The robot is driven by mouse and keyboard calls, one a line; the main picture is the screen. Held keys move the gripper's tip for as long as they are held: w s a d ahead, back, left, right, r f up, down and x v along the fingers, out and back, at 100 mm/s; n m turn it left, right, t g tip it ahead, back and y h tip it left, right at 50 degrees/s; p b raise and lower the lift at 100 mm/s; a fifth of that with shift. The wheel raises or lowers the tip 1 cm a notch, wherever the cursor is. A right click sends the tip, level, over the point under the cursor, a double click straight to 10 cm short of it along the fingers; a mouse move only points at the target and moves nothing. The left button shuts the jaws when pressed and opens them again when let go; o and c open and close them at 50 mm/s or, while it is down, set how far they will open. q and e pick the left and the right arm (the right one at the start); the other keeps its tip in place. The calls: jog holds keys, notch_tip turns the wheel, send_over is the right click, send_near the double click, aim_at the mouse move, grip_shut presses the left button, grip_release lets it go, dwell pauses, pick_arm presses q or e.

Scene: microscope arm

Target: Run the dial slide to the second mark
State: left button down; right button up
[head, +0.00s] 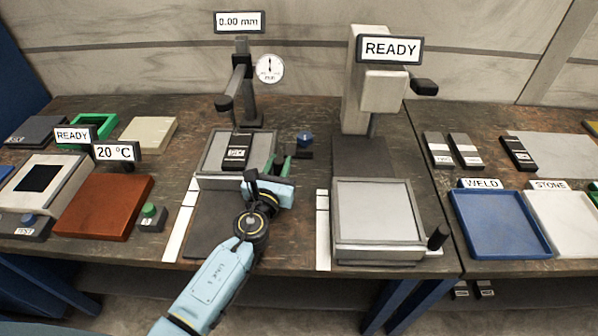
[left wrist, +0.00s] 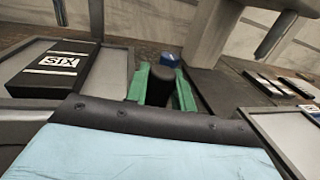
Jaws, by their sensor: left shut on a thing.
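The dial slide (head: 207,160) is a grey-rimmed stage under the dial gauge (head: 269,68), at the back of its dark track (head: 215,225). It carries a black block marked SIX (head: 236,152), also seen in the left wrist view (left wrist: 62,66). A white strip (head: 180,222) with dark cross lines runs along the track's left side. My left gripper (head: 282,165) is at the slide's right side. In the left wrist view its green fingers (left wrist: 165,85) are shut on a black handle (left wrist: 164,78). The handle's join to the slide is hidden. My right gripper is not in view.
A blue knob (head: 305,139) stands just behind the gripper. The display above the gauge (head: 239,21) reads 0.00 mm. To the right is another stage (head: 375,215) with its own black handle (head: 438,236). The track in front of the dial slide is bare.

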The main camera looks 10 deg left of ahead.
pick_arm(q)
jog(key=shift+w+a, duration=0.1)
jog(key=shift+w, duration=0.05)
jog(key=c, duration=1.2)
grip_release()
jog(key=s, duration=1.3)
jog(key=shift+s, duration=0.2)
